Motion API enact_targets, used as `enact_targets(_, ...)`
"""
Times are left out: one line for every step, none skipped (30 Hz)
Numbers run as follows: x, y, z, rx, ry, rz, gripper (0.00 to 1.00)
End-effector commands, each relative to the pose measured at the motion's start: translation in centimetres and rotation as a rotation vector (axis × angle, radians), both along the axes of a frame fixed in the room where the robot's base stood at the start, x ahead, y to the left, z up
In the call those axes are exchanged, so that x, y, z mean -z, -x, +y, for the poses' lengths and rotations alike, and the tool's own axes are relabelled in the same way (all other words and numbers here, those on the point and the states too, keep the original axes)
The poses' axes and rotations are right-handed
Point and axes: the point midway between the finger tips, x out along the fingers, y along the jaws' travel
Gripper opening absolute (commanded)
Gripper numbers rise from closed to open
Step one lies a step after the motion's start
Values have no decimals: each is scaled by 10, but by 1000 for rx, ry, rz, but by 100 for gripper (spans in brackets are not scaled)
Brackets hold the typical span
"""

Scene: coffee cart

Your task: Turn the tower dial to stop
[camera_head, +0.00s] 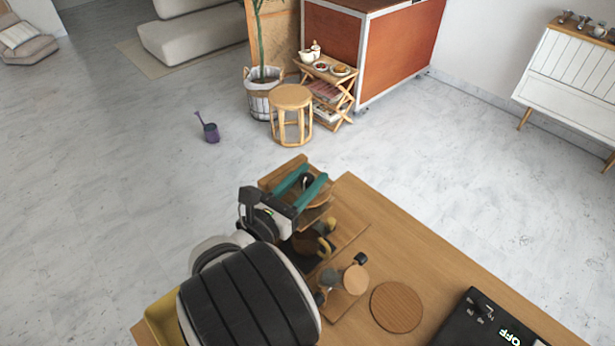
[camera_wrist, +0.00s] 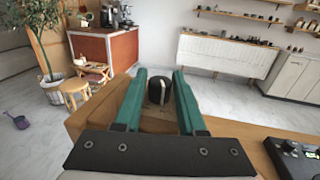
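The dial (camera_head: 307,181) is a dark round knob on a wooden tower (camera_head: 285,172) at the cart's far left corner. In the wrist view the dial (camera_wrist: 158,91) shows between my fingers, with a pale strip on its right side. My gripper (camera_head: 313,173) has two teal fingers, spread apart over the tower. In the wrist view my gripper (camera_wrist: 160,72) is open, with one finger on each side of the dial. I cannot tell whether either finger touches it. The lower part of the tower is partly hidden by my arm and gripper.
A round wooden disc (camera_head: 396,307) and a smaller wood-topped piece (camera_head: 355,280) lie on the cart top. A black device (camera_head: 485,322) reading OFF is at the lower right. Dark and yellowish items sit close below my gripper.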

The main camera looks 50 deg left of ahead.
Motion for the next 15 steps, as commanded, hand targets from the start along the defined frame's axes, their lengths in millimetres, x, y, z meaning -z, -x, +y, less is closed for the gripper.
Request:
enact_targets(0,0,0,0,0,0,29)
enact_targets(0,0,0,0,0,0,23)
enact_targets(0,0,0,0,0,0,16)
enact_targets(0,0,0,0,0,0,11)
enact_targets(0,0,0,0,0,0,5)
enact_targets(0,0,0,0,0,0,0)
enact_targets(0,0,0,0,0,0,0)
enact_targets(0,0,0,0,0,0,0)
enact_targets(0,0,0,0,0,0,0)
enact_targets(0,0,0,0,0,0,0)
enact_targets(0,0,0,-1,0,0,0)
enact_targets(0,0,0,-10,1,-1,0)
enact_targets(-1,0,-1,-25,2,-2,0)
enact_targets(-1,-1,-1,-52,1,-4,0)
enact_targets(-1,-1,-1,-100,2,-4,0)
